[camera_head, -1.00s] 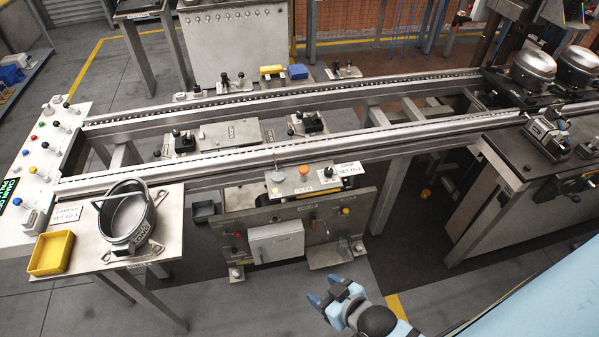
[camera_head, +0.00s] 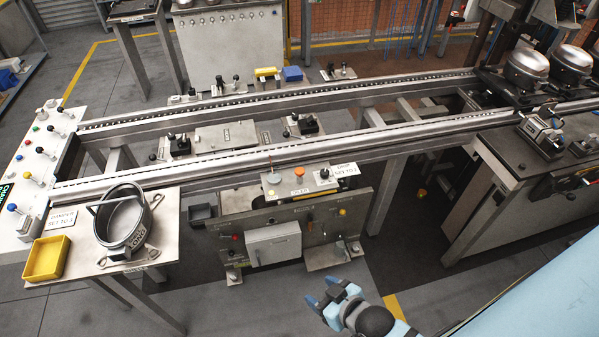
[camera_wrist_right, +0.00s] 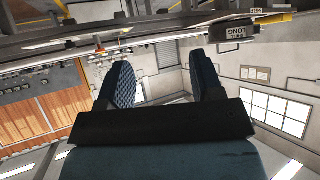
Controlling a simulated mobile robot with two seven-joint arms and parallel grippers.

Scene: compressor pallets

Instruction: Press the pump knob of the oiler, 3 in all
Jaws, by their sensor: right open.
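The oiler (camera_head: 311,187) is a metal plate on the front rail, labelled OILER. It bears an orange round knob (camera_head: 299,172), a grey disc with a thin upright pin (camera_head: 271,177) and a black knob (camera_head: 324,173) beside a DRIP SET TO 1 card. I cannot tell for certain which is the pump knob; the orange one looks most like it. My right gripper (camera_head: 324,294) is low in front of the cabinet under the oiler, well apart from the knobs. In the right wrist view its two dark fingers (camera_wrist_right: 164,75) are spread and empty. My left gripper is out of view.
The cabinet (camera_head: 275,243) stands below the oiler. At left a side table holds a ring-shaped pot (camera_head: 124,222) and a yellow bin (camera_head: 47,258). A lever panel (camera_head: 36,165) is at far left. The floor around my right gripper is clear.

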